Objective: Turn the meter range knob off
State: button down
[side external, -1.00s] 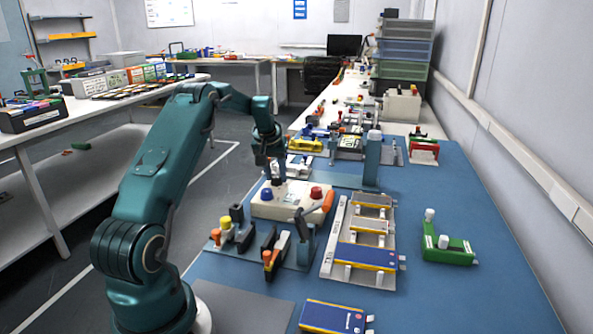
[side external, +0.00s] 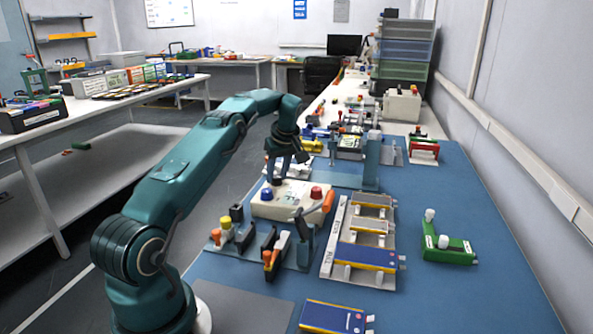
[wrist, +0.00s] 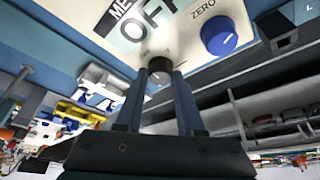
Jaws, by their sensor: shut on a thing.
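The meter is a cream box (side external: 290,211) on the blue bench, with a blue knob (side external: 267,194) and a red knob (side external: 316,192) on top. In the wrist view its panel (wrist: 92,40) fills the top, with large black "OFF" lettering (wrist: 150,22) and a blue knob (wrist: 219,34) marked "ZERO". The dark range knob (wrist: 160,74) sits between my fingertips. My gripper (side external: 278,178) reaches down to the box from behind and is shut on this knob. The fingers hide the knob's sides, and its pointer direction is unclear.
A lever fixture (side external: 305,235) with an orange handle stands close in front of the box. A white tray (side external: 340,235) with pouch cells lies to its right. A blue post (side external: 372,165) stands behind, and a green fixture (side external: 447,248) is at right.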

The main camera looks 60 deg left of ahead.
jog(key=shift+n, duration=0.3)
dwell(0.4)
jog(key=c, duration=0.5)
grip_release()
jog(key=shift+v, duration=2.55)
jog(key=shift+w, duration=0.1)
